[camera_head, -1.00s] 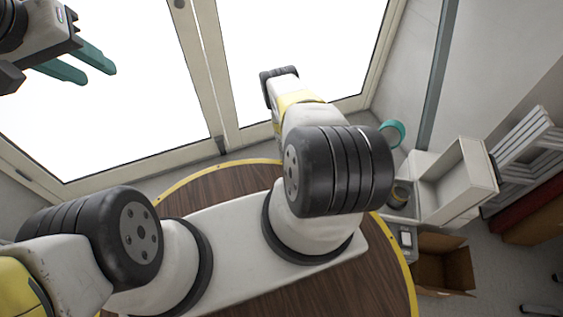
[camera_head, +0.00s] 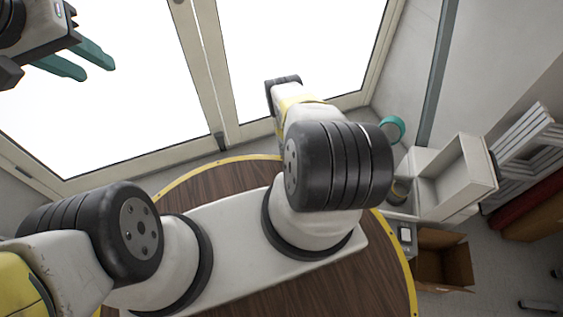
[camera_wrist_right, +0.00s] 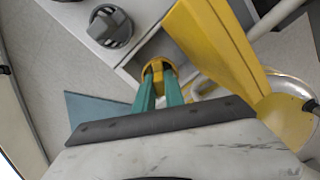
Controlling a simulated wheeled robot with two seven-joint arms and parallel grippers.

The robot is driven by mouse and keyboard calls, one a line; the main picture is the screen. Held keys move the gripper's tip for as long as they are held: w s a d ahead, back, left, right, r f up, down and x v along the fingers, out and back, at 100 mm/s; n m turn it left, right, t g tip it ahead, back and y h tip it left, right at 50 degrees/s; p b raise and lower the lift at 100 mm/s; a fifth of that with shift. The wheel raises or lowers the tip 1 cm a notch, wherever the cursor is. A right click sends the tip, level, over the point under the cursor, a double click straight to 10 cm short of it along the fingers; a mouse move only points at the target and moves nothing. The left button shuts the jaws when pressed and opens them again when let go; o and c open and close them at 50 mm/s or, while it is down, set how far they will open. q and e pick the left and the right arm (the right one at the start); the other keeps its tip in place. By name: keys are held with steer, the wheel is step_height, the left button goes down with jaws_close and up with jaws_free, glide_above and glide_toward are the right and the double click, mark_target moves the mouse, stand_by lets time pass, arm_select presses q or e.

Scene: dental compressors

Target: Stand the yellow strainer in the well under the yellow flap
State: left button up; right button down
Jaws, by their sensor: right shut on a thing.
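In the right wrist view my right gripper (camera_wrist_right: 157,92) has its teal fingers shut on the yellow strainer (camera_wrist_right: 158,66), a small round yellow piece at the fingertips. The yellow flap (camera_wrist_right: 215,45) stands raised just to the right of the strainer. A recess (camera_wrist_right: 160,44) shows between the flap and a light grey panel; I cannot tell if this is the well, or whether the strainer touches it. My left gripper (camera_head: 86,62) is in the head view at upper left, its teal fingers apart and empty. The right gripper is hidden in the head view.
A grey housing with a round dark knob (camera_wrist_right: 110,26) is beside the flap. A shiny round part (camera_wrist_right: 285,118) is at right. In the head view a teal ring (camera_head: 393,127), a white open box (camera_head: 455,180) and a cardboard box (camera_head: 443,262) stand at right.

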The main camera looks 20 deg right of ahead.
steer(key=c, duration=1.3)
jaws_free()
steer(key=shift+c, duration=0.2)
steer(key=c, duration=0.4)
steer(key=shift+r, duration=4)
